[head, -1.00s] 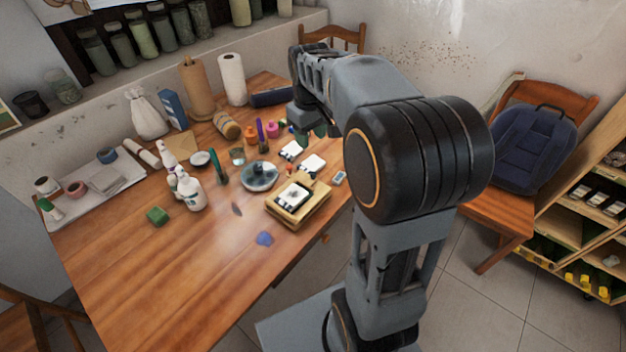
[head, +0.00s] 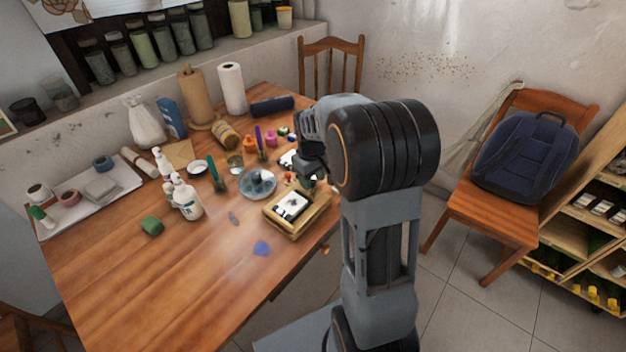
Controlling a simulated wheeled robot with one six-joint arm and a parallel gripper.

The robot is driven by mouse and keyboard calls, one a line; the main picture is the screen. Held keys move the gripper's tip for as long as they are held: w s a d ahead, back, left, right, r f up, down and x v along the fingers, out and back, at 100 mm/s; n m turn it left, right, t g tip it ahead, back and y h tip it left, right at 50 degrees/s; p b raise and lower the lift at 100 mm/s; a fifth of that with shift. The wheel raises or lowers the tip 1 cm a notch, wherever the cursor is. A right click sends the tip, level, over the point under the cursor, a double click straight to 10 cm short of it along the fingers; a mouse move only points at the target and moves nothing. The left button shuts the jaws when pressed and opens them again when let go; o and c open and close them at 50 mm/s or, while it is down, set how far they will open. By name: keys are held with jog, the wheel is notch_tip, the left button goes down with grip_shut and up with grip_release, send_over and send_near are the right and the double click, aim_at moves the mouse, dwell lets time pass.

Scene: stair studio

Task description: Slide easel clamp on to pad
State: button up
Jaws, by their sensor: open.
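A small wooden easel (head: 320,213) lies low near the table's right edge, in the head view. A white pad (head: 291,205) with a dark picture on it rests on the easel. I cannot pick out the clamp clearly at this size; the easel's far end is partly behind my gripper. My gripper (head: 312,172) is open, dark, and hangs just beyond and above the easel's far right end. Its fingertips are small and partly hidden by my arm. I see nothing held in it, and I cannot tell whether it touches anything.
A round grey-blue dish (head: 258,183) stands left of the easel. The table's front left is clear.

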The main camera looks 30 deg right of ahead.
jog(key=shift+f, duration=0.3)
grip_shut()
dwell(0.4)
